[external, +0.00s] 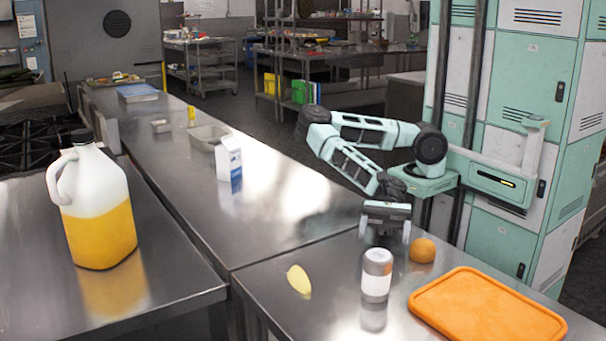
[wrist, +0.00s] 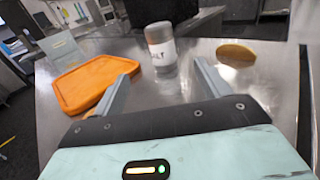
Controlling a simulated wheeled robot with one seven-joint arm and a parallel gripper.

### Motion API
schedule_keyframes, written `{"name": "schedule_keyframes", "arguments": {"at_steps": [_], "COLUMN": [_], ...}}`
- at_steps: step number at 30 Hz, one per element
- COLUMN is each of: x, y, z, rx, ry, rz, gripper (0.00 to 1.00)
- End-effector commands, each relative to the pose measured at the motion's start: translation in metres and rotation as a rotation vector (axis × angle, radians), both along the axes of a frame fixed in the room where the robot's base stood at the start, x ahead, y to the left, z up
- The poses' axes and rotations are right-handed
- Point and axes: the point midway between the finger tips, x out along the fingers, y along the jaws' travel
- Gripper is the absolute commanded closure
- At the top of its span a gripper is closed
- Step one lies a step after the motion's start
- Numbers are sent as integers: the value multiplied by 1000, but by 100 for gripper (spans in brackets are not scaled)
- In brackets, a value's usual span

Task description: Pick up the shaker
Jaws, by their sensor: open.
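The shaker (external: 377,275) is a small upright cylinder with a grey top and a white label, standing on the steel counter. In the wrist view the shaker (wrist: 161,47) stands ahead of my gripper, between the lines of the two fingers and beyond their tips. My gripper (external: 385,235) is open and empty, pointing down just behind the shaker in the external view. In the wrist view both fingers of my gripper (wrist: 163,72) are spread apart. No contact with the shaker shows.
An orange tray (external: 488,308) lies right of the shaker, and an orange fruit (external: 422,250) sits near my gripper. A yellow wedge-like piece (external: 299,279) lies to the left. Counter around the shaker is mostly clear.

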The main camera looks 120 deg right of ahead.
Motion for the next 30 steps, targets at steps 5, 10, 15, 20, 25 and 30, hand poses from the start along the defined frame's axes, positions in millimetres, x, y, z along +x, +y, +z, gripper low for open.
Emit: {"name": "schedule_keyframes", "arguments": {"at_steps": [5, 10, 15, 20, 25, 30], "x": [25, 52, 74, 84, 95, 115], "y": [24, 48, 68, 76, 85, 102], "z": [2, 2, 2, 1, 0, -2], "rx": [-2, -2, -2, -1, -1, -2], "ry": [-3, -3, -2, -1, -1, -2], "rz": [1, 1, 1, 1, 1, 1], "gripper": [25, 25, 25, 25, 25, 25]}}
